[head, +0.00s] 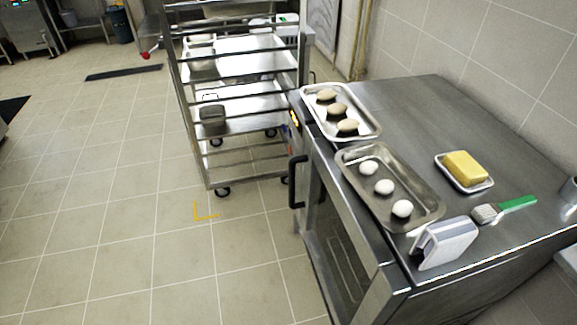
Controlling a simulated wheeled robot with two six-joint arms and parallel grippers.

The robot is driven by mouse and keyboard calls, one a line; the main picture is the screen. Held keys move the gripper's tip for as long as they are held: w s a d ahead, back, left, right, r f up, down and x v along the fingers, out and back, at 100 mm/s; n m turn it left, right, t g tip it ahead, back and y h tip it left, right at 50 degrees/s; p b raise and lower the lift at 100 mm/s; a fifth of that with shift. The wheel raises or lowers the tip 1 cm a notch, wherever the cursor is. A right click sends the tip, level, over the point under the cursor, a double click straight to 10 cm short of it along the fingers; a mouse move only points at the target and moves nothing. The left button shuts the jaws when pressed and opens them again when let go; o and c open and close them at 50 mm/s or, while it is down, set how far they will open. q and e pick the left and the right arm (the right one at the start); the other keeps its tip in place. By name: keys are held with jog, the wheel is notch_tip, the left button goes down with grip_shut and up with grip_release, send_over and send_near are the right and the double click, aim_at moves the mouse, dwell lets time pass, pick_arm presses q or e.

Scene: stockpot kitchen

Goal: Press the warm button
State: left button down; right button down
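The steel oven (340,225) stands at the right with its front turned to the left. Its narrow control panel (295,122) is seen at a steep angle at the far front corner. An orange lit display (295,117) shows there, with small coloured marks below it. I cannot tell which mark is the warm button, as it is too small to read. The dark oven door handle (297,182) is just below and nearer. The door looks shut. Neither of my grippers is in view.
On the oven top are a tray of brown rolls (364,136), a tray of white dough balls (437,210), butter (466,168), a green-handled brush (517,203) and a white box-like item (447,243). A wheeled rack (240,175) stands beyond the panel. The tiled floor (120,220) at left is clear.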

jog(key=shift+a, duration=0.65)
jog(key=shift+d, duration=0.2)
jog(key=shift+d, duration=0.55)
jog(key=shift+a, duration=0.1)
